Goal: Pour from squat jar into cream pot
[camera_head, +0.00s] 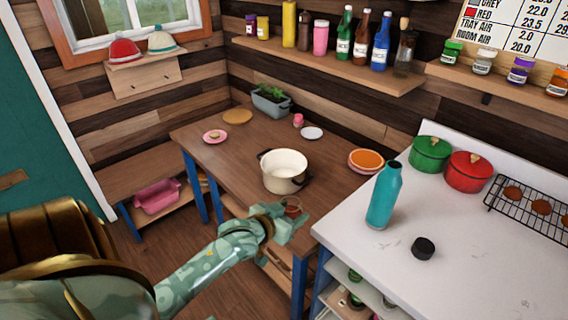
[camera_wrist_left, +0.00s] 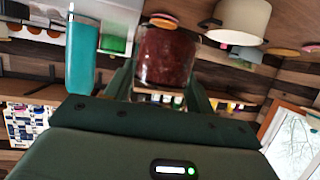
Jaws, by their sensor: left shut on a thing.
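The cream pot (camera_head: 284,172) stands open on the brown wooden table, with a dark handle at its side. My left gripper (camera_head: 291,211) is shut on the squat jar (camera_head: 293,206), at the table's near edge, in front of the pot. In the left wrist view the squat jar (camera_wrist_left: 165,58) is a clear jar with dark red contents, between the two fingers. The cream pot (camera_wrist_left: 240,20) also shows there, apart from the jar. The gripper hides part of the jar in the head view. My right gripper is not in view.
On the white counter (camera_head: 345,228) at right stand a teal bottle (camera_head: 384,196), a black lid (camera_head: 423,248), a green pot (camera_head: 430,154) and a red pot (camera_head: 468,171). Plates with an orange top (camera_head: 366,160) lie right of the cream pot. A planter (camera_head: 270,101) stands behind.

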